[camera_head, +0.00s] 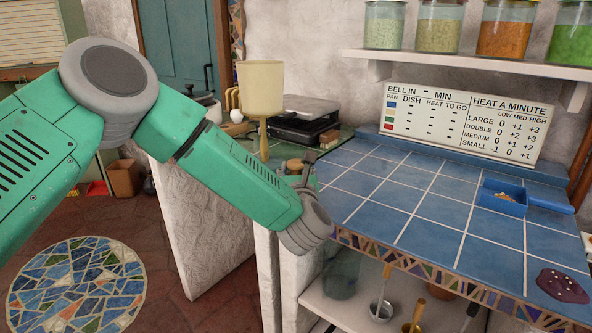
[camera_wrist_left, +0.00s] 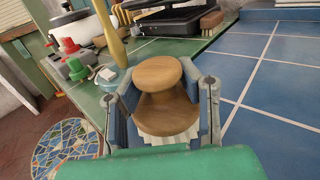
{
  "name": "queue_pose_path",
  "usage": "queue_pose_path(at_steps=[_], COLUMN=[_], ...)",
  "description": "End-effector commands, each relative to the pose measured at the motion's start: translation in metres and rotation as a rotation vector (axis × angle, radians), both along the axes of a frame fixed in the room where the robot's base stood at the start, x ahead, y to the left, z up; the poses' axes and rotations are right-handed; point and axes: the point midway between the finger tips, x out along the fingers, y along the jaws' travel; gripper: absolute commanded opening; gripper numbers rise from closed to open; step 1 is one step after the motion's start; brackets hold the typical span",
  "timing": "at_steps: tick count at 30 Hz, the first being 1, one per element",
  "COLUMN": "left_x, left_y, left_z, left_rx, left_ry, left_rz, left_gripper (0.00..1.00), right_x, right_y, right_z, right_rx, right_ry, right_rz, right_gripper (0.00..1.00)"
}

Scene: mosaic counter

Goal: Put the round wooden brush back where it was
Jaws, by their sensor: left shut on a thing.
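The round wooden brush (camera_wrist_left: 158,75) has a round brown knob on top, a wider wooden body and pale bristles below. My left gripper (camera_wrist_left: 160,112) is shut on it, with one finger at each side of the wood. In the head view the brush (camera_head: 294,165) shows small behind my green left arm, and my left gripper (camera_head: 303,177) is partly hidden by its own wrist. They are near the corner where the green-tiled counter meets the blue-tiled one. I cannot tell whether the bristles touch a surface. My right gripper is in neither view.
The blue-tiled counter (camera_head: 400,190) is mostly clear; a blue pan (camera_head: 504,205) and a purple piece (camera_head: 562,286) lie at its right. On the green counter (camera_wrist_left: 170,47) are a black appliance (camera_head: 301,122), a rectangular brush (camera_wrist_left: 211,22) and a cream cup on a stand (camera_head: 262,88).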

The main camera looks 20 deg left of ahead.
Motion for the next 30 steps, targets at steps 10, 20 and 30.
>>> queue_pose_path(at_steps=[10,20,30], left_x=[0.0,-0.015,-0.082], left_y=[0.0,-0.007,-0.033], left_z=[-0.002,0.0,-0.003], left_rx=[0.0,-0.001,0.0], left_ry=[0.001,0.003,0.004], left_rz=[0.0,-0.003,-0.003], left_gripper=[0.51,0.51,0.51], right_x=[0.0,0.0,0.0], right_y=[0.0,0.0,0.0], right_z=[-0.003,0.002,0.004], right_rx=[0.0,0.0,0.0], right_ry=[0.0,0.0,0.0], right_rz=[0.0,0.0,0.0], right_gripper=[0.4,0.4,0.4])
